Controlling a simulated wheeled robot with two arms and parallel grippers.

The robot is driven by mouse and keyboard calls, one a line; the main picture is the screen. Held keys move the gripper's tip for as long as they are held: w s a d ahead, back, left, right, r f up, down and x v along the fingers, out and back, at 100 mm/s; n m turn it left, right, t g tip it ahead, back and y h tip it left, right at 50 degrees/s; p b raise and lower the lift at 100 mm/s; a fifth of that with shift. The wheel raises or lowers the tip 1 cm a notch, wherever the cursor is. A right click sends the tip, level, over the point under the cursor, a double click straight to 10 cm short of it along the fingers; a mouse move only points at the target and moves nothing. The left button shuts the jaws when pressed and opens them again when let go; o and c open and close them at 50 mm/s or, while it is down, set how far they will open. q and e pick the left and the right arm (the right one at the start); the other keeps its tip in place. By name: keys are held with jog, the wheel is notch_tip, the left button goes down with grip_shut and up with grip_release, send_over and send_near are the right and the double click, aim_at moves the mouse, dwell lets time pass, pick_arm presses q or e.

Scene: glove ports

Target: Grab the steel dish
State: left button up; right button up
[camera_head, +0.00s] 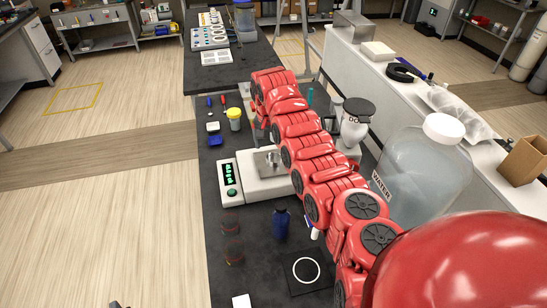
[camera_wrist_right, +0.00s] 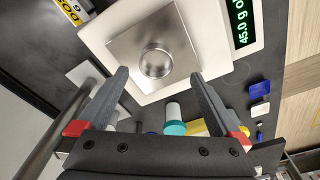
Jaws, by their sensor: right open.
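The steel dish (camera_wrist_right: 157,62) is a small round metal cup on the square steel pan of a white scale in the right wrist view. In the head view the dish (camera_head: 273,157) is partly hidden by my red right arm. My right gripper (camera_wrist_right: 160,74) is open and empty; its two fingers point toward the pan, on either side of the dish's line, apart from the dish. In the head view the right gripper is mostly hidden by its arm. A small dark part at the bottom left edge may be my left gripper (camera_head: 118,304); its jaws cannot be made out.
The scale (camera_head: 227,179) has a green display, reading about 45.0 g in the wrist view. A yellow-lidded jar (camera_head: 234,118), a blue bottle (camera_head: 281,223) and a black tile with a white ring (camera_head: 306,270) stand around it. A large water jug (camera_head: 425,170) is at right.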

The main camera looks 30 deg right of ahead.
aim_at(274, 160)
jog(key=shift+s+d+f+p, duration=0.1)
jog(key=shift+d+f+p, duration=0.1)
jog(key=shift+f+p, duration=0.45)
jog(key=shift+d+f+p, duration=0.2)
jog(key=shift+f+p, duration=0.4)
jog(key=shift+f, duration=0.65)
jog(key=shift+w+d+f, duration=0.15)
jog(key=shift+w+f, duration=0.05)
jog(key=shift+f, duration=0.35)
jog(key=shift+c, duration=0.3)
jog(key=c, duration=1.3)
jog(key=shift+r, duration=0.1)
jog(key=shift+c, duration=0.2)
